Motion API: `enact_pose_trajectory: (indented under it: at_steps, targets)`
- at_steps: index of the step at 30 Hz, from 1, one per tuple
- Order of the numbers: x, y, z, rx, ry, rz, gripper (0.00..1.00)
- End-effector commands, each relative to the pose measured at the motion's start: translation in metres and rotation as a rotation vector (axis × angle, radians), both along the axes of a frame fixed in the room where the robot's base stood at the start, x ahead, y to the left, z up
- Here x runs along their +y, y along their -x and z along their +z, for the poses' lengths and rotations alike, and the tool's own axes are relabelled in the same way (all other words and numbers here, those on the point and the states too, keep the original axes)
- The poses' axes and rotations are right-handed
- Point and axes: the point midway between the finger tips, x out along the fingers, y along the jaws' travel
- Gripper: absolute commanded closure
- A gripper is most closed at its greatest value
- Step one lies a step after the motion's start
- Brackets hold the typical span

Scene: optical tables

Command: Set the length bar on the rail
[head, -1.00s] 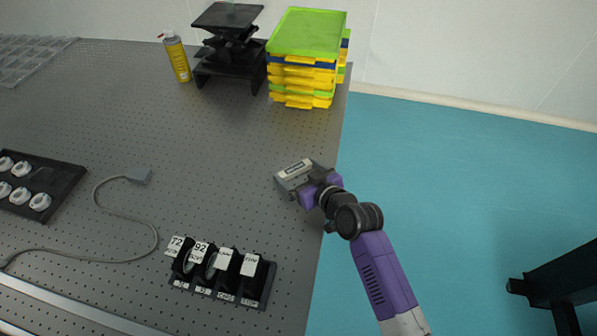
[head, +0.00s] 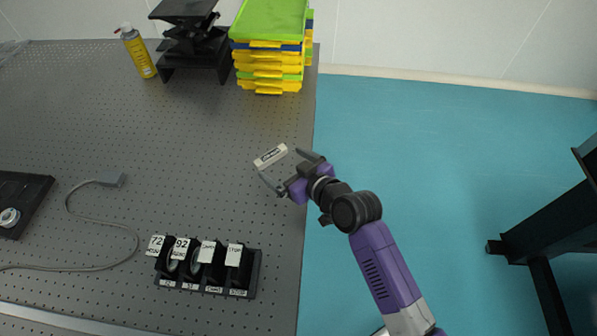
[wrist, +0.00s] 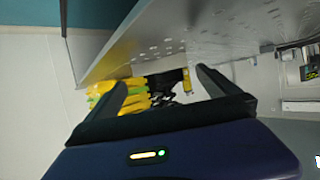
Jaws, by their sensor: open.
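A small pale bar with a dark-lettered label (head: 270,156), which looks like the length bar, shows near the right edge of the grey perforated table. My gripper (head: 284,167) is open, its two fingers spread at the near side of this bar. I cannot tell whether a finger touches it or how high it stands above the table. In the wrist view my gripper (wrist: 160,88) shows two dark fingers apart with nothing between them, and the bar is not seen there. A silvery strip (head: 60,318) runs along the lower left; I cannot tell whether it is the rail.
A black rack (head: 207,283) of labelled holders stands at the near side. A grey cable with a plug (head: 112,180) lies at left, beside a black tray (head: 30,190). Stacked trays (head: 265,60), a black stand (head: 190,45) and a yellow can (head: 138,52) stand at the back.

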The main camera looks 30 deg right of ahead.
Motion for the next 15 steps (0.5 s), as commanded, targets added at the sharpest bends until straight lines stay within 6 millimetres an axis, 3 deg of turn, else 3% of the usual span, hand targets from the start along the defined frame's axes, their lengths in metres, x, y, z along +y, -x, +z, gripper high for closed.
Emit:
enact_pose_trajectory:
  at_steps: [6,15]
  targets:
    - [-0.006,0.04,0.016,0.0,0.0,0.0,0.0]
    - [-0.01,0.063,0.027,0.0,0.0,0.001,0.0]
